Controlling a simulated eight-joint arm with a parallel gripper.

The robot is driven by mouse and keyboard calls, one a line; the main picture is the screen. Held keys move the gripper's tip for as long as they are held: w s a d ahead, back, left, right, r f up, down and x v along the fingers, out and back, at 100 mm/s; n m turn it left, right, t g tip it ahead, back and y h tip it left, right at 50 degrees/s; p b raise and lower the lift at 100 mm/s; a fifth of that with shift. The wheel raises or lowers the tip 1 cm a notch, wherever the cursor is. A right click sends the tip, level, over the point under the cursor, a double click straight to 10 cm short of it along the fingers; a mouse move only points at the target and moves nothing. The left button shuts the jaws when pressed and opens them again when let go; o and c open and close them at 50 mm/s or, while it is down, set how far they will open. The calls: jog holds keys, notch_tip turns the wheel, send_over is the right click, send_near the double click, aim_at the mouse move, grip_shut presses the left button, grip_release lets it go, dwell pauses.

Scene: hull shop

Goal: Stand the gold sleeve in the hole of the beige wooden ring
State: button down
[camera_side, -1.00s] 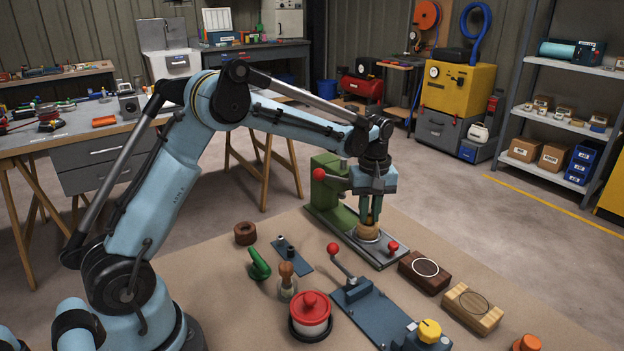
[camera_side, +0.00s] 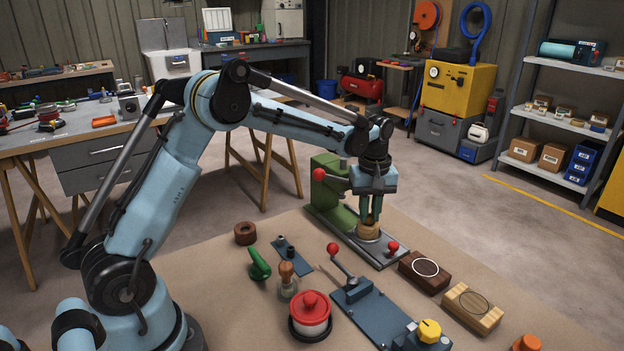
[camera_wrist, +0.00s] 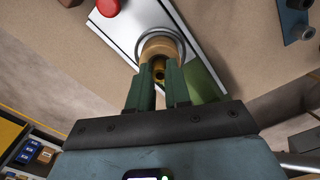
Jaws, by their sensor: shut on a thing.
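My gripper (camera_side: 371,217) points down over the beige wooden ring (camera_side: 368,232), its green fingers shut on the gold sleeve. The sleeve (camera_wrist: 159,70) shows in the wrist view as a small gold tube between the fingertips (camera_wrist: 160,82), in line with the ring (camera_wrist: 160,46). The fingers mostly hide the sleeve in the side view. The ring sits on the grey base plate of a green press, inside a pale metal rim. The sleeve's lower end is close to or at the ring's hole; I cannot tell whether it is inside.
The green press (camera_side: 331,190) stands just left of my gripper. A red knob (camera_side: 393,247) is at the plate's right. A red-knobbed lever fixture (camera_side: 366,303), a dark wooden block (camera_side: 424,271) and a light wooden block (camera_side: 471,308) are nearer the front.

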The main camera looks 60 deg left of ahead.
aim_at(369, 215)
jog(key=shift+f, duration=0.25)
jog(key=shift+r, duration=0.8)
jog(key=shift+f, duration=0.8)
dwell(1.1)
jog(key=shift+r, duration=0.8)
jog(key=shift+f, duration=0.75)
dwell(0.8)
jog(key=c, duration=1.4)
grip_release()
jog(key=shift+o, duration=0.2)
notch_tip(369, 215, up, 11)
